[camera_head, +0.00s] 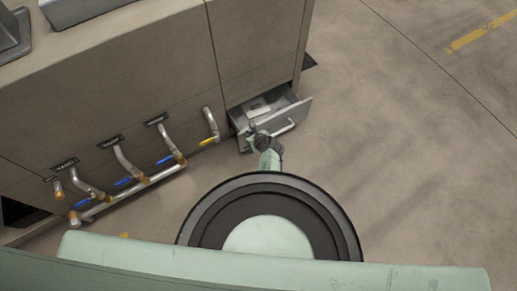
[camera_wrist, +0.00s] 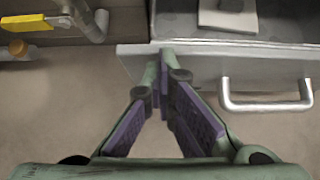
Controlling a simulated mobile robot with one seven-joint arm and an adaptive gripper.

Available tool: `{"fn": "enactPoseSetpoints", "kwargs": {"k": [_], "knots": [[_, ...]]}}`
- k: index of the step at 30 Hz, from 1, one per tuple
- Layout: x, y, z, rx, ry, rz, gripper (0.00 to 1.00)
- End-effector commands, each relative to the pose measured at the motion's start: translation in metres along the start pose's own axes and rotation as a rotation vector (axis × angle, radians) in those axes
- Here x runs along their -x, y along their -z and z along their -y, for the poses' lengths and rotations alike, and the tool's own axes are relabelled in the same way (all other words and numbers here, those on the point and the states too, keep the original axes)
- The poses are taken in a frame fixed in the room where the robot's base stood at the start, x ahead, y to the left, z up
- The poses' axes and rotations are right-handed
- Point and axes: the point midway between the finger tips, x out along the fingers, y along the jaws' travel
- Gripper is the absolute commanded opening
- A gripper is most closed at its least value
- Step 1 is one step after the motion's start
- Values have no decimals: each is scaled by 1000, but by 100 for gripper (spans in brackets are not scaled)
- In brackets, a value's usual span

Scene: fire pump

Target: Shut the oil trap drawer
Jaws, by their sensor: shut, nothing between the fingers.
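The grey metal oil trap drawer (camera_head: 299,113) stands open at the bottom of the cabinet, near its right corner in the head view. A light grey piece lies inside it. In the wrist view the drawer front (camera_wrist: 225,65) runs across the upper part, with its bar handle (camera_wrist: 265,106) on the right. My gripper (camera_head: 253,131) is at the left part of the drawer front. In the wrist view my gripper (camera_wrist: 165,56) is shut and empty, its tips over the drawer front, left of the handle. I cannot tell whether the tips touch the front.
The brown cabinet (camera_head: 120,80) rises behind the drawer. Left of the drawer are several silver pipes (camera_head: 125,160) with blue levers, and a pipe with a yellow lever (camera_head: 208,142). The concrete floor (camera_head: 400,150) to the right is clear.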

Motion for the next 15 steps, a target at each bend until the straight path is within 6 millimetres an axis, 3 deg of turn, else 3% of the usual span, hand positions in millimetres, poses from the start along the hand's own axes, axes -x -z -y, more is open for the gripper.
{"fn": "enactPoseSetpoints", "kwargs": {"k": [1, 6, 15], "knots": [[-14, -10, -1, 5, -3, 1, 0], [-45, -39, -1, 4, -3, 1, 0], [-83, -77, -1, 1, -2, -1, 0]]}}
